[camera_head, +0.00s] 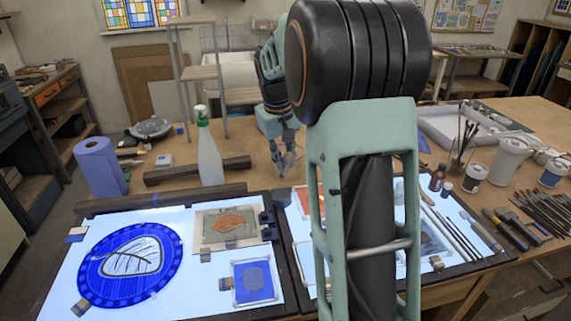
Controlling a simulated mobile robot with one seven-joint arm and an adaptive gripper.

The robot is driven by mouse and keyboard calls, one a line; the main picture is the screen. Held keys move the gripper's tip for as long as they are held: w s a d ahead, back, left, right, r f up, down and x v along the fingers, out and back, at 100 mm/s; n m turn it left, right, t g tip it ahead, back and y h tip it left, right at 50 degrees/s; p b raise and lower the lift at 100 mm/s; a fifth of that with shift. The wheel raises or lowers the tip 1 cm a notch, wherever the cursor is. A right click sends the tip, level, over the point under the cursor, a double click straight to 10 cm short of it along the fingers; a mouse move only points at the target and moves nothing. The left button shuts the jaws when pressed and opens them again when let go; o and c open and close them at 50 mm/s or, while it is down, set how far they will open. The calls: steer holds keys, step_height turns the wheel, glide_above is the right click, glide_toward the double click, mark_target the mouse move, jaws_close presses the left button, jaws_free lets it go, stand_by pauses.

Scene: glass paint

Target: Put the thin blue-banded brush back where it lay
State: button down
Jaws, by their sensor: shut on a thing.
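My gripper (288,163) is beyond my large arm link, over the wooden bench behind the lit panels. Its fingers are small in this view and look closed together. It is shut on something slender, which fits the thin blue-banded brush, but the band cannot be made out. Several long thin brushes or sticks (457,233) lie side by side on the right part of the lit table. My arm link hides the middle of that table, so any bare spot behind it cannot be seen.
A spray bottle (207,150) and a blue paper roll (101,167) stand at left. A blue round glass piece (130,264) lies on the left light panel. At right are a jar of brushes (463,155), white pots (509,160), small bottles (437,177) and tools (522,225).

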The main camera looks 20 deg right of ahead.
step_height(320, 180, up, 5)
steer(key=shift+f+p, duration=0.15)
steer(key=shift+p, duration=1)
steer(key=shift+r, duration=2.45)
steer(key=shift+f, duration=0.1)
